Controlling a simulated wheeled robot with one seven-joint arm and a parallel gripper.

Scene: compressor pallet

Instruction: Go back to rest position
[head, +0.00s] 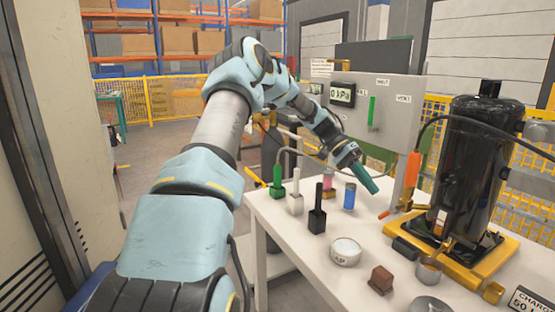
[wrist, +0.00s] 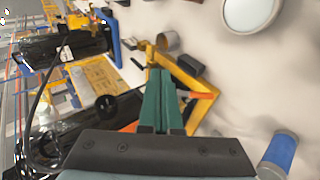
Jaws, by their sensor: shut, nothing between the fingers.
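My gripper (head: 369,185) is at the end of my raised arm, above the white table (head: 262,207) near its back edge. Its green fingers are closed together with nothing between them. They also show in the wrist view (wrist: 161,100), pointing towards the yellow base of the compressor. In the head view the fingers slope down to the right, just right of a blue-labelled bottle (head: 349,196). I cannot tell how high the fingertips are above the table.
The black compressor (head: 467,165) stands on a yellow base (head: 470,264) at the right. Green (head: 277,182), white (head: 296,198) and black (head: 317,214) bottles, a round white tub (head: 345,252) and a brown block (head: 381,279) stand on the table. A grey meter box (head: 385,105) rises behind.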

